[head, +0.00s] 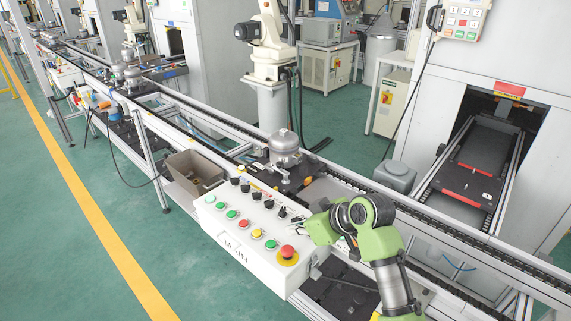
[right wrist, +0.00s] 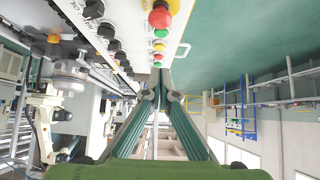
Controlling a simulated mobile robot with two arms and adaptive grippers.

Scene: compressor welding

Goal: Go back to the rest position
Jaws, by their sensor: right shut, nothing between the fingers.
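My right gripper (head: 297,226) is at the right side of the white control box, close over its panel, with its green arm reaching in from the lower right. In the right wrist view its fingers (right wrist: 164,78) come together at the tips with nothing between them. The control box (head: 232,241) carries coloured buttons and black knobs. A red emergency button (head: 288,251) sits at its front corner and also shows in the right wrist view (right wrist: 160,16). I cannot tell whether the fingertips touch the panel. My left gripper is not in view.
A grey compressor (head: 284,150) stands on the conveyor line (head: 240,132) behind the box. A grey-brown bin (head: 191,172) is left of the box. A machine with a dark tray (head: 482,165) stands at the right. The green floor (head: 60,240) at the left is clear.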

